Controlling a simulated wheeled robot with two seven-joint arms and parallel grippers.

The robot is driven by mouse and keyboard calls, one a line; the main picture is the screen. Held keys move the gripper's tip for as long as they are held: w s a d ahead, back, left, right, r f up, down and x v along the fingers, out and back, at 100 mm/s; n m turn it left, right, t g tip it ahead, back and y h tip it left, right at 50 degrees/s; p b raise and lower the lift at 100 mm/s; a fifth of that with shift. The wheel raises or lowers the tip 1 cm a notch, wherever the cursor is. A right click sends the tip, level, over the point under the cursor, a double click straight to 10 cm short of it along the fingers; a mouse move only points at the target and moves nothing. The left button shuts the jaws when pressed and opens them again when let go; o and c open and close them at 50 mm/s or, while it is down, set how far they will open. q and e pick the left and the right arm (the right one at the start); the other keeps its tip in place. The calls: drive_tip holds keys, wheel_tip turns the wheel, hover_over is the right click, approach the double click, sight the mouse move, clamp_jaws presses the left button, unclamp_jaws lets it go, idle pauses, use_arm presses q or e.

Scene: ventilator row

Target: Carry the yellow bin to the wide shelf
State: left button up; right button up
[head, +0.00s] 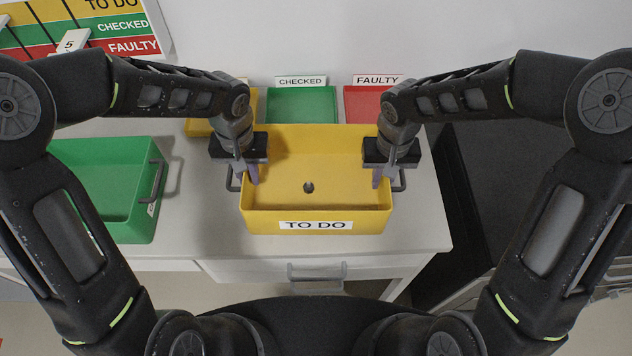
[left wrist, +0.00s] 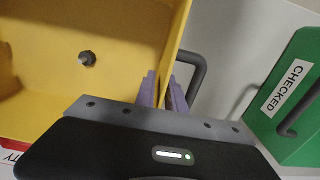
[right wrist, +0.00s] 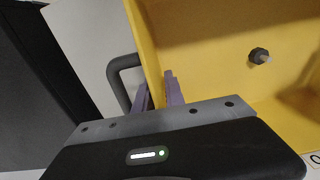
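The yellow bin (head: 270,222), labelled TO DO, is level in front of me over the white table. A small dark part (head: 308,187) lies on its floor. My left gripper (head: 246,178) is shut on the bin's left side wall, one finger inside and one outside by the handle; the wall (left wrist: 177,45) shows between the fingers in the left wrist view. My right gripper (head: 382,178) is shut on the right side wall the same way, seen in the right wrist view (right wrist: 158,95). I cannot tell whether the bin touches the table. I cannot identify the wide shelf.
A green bin (head: 135,225) stands left on the white table (head: 205,215). Behind the yellow bin are a green CHECKED tray (head: 300,105), a red FAULTY tray (head: 362,105) and a partly hidden yellow tray (head: 198,128). A dark unit (head: 500,190) stands right of the table.

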use_arm(q)
drive_tip(key=shift+c, duration=0.5)
use_arm(e)
drive_tip(key=shift+c, duration=0.5)
use_arm(q)
clamp_jaws()
use_arm(e)
clamp_jaws()
use_arm(q)
drive_tip(key=shift+r, duration=0.15)
use_arm(e)
drive_tip(key=shift+r, duration=0.15)
